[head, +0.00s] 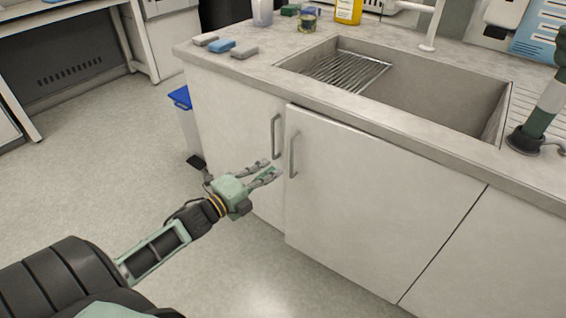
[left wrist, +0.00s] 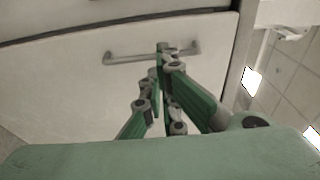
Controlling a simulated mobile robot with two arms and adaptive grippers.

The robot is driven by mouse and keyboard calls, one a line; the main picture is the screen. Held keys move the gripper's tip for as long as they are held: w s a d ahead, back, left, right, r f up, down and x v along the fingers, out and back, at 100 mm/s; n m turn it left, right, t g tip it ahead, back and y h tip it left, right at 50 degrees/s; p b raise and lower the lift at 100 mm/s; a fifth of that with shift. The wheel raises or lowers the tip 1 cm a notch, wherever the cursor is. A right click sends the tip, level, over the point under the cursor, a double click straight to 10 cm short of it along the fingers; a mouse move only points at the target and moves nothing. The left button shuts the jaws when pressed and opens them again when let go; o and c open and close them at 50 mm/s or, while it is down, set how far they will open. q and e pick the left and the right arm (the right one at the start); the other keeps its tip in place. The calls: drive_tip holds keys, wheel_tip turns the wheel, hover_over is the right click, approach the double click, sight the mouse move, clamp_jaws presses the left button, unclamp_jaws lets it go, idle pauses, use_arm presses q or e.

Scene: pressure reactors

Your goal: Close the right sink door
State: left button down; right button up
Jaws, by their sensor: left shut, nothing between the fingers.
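The right sink door (head: 370,205) is a pale cabinet panel under the sink. It stands slightly ajar, its left edge out in front of the left sink door (head: 235,145). A grey bar handle (head: 293,155) is near its left edge; the left door has a similar handle (head: 275,137). My left gripper (head: 271,168) is shut and empty, in front of the doors near the lower ends of the handles. In the left wrist view its fingertips (left wrist: 166,48) overlap a door handle (left wrist: 120,58); I cannot tell whether they touch it. My right gripper is not in view.
The countertop (head: 420,135) overhangs the doors and holds the steel sink (head: 430,105), sponges (head: 222,47) and a green-and-white upright item (head: 545,105). A blue-lidded bin (head: 181,98) stands left of the cabinet. The floor (head: 110,160) at left is clear.

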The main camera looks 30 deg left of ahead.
sight(291, 156)
use_arm(q)
drive_tip(key=x, duration=0.6)
drive_tip(key=shift+b, duration=0.35)
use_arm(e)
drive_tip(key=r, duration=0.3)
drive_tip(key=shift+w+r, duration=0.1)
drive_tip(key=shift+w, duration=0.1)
use_arm(q)
drive_tip(key=shift+s, duration=0.1)
